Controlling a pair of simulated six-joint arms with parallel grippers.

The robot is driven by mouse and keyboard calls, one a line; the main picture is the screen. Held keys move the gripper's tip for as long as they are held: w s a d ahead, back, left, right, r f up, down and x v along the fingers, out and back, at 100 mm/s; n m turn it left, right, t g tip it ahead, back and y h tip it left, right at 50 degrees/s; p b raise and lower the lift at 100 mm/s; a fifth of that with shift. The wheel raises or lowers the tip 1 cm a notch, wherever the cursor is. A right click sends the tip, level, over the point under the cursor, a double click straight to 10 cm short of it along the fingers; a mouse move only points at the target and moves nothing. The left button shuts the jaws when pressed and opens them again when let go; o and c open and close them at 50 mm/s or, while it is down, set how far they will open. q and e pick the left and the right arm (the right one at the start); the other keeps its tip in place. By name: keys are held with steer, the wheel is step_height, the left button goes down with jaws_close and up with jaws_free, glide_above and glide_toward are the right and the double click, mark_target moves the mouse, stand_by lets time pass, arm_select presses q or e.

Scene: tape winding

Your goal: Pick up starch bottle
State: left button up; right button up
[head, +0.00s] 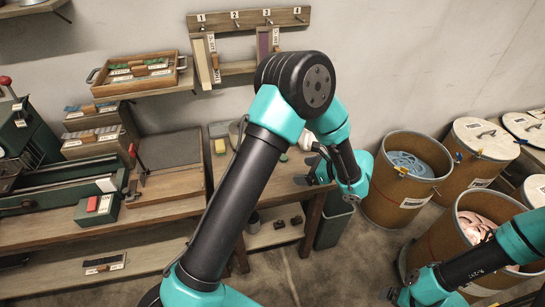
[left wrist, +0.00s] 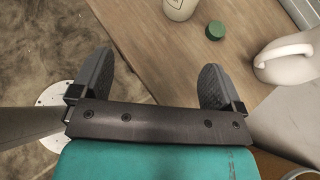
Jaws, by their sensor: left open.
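A pale cream bottle (left wrist: 180,8) stands on the wooden table in the left wrist view, cut off by the top edge. I cannot read a label that marks it as the starch bottle. A small green cap (left wrist: 215,32) lies beside it. My left gripper (left wrist: 155,62) is open and empty; the bottle is beyond its fingertips, apart from them. In the head view my left gripper (head: 312,174) is at the right side of the small table, and my arm hides part of the tabletop. My right gripper (head: 389,294) shows only partly at the bottom, its jaws unclear.
A white jug with a handle (left wrist: 288,62) stands to the right in the left wrist view; its white body also shows in the head view (head: 306,139). A grey bin (head: 332,228) stands beside the table. Large drums (head: 398,200) stand to the right.

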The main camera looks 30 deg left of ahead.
arm_select(q)
steer(key=shift+t+y, duration=0.7)
steer(key=shift+y, duration=0.1)
steer(key=r, duration=0.1)
steer(key=w+r, duration=0.2)
steer(key=shift+w+a+r, duration=0.1)
steer(key=shift+a+r, duration=0.25)
steer(key=shift+r, duration=0.05)
steer(key=x, duration=1.2)
steer(key=shift+f, duration=0.15)
steer(key=shift+a, duration=0.1)
steer(key=shift+x, duration=2.55)
steer(key=shift+f, duration=0.1)
steer(key=c, duration=1.2)
